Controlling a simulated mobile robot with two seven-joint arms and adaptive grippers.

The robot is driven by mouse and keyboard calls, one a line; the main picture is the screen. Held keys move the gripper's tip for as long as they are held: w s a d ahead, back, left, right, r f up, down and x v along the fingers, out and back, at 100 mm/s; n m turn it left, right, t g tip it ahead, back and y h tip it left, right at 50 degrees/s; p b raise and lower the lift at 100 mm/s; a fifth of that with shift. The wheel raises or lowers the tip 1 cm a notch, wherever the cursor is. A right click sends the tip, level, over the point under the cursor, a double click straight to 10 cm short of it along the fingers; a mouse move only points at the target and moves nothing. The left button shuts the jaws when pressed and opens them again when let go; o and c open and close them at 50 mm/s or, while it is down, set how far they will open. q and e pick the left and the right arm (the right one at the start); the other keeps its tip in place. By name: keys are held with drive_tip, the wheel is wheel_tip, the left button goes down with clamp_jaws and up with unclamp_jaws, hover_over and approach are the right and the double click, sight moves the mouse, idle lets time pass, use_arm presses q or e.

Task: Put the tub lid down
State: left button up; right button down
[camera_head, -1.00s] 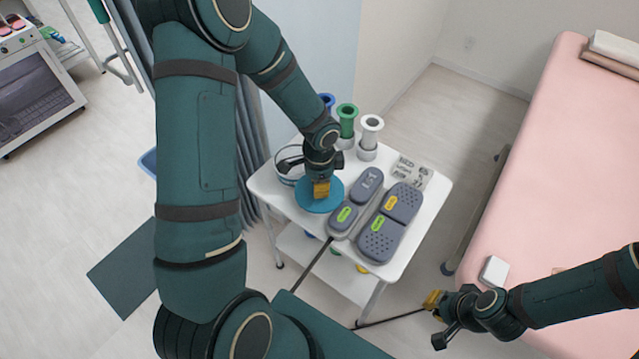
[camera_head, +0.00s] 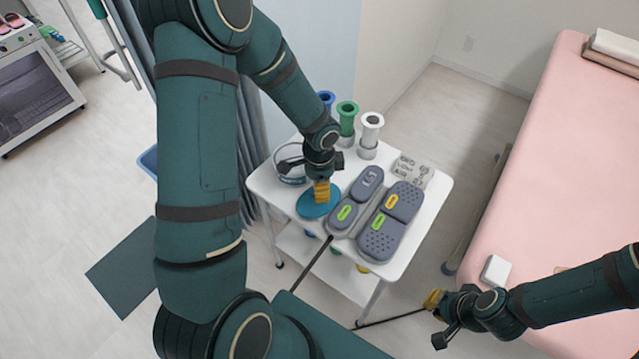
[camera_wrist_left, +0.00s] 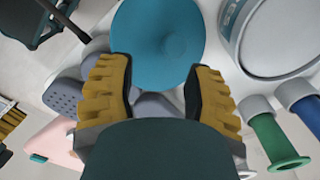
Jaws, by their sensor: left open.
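The tub lid (camera_head: 308,208) is a round blue disc on the white cart top, near its left edge, just below my left gripper (camera_head: 321,196). In the left wrist view the lid (camera_wrist_left: 158,45) lies beyond the fingertips. My left gripper's yellow fingers (camera_wrist_left: 160,85) are spread apart with nothing between them. The open tub (camera_head: 291,176), white with a blue-green marking, stands behind the lid, partly hidden by my gripper; it also shows in the left wrist view (camera_wrist_left: 240,40). My right gripper (camera_head: 433,300) is beside the pink bed; its finger gap is too small to judge.
Grey pedal-like devices (camera_head: 388,235) with green and yellow labels fill the right of the cart top (camera_head: 432,190). Blue, green (camera_head: 347,120) and white (camera_head: 370,132) flanged holders stand at its back. The pink bed (camera_head: 570,150) is at right, with a small white box (camera_head: 495,269).

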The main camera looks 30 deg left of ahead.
use_arm(q)
drive_tip(key=shift+r, duration=0.35)
wheel_tip(320, 180, up, 12)
drive_tip(key=p, duration=0.4)
drive_tip(key=shift+r, duration=0.25)
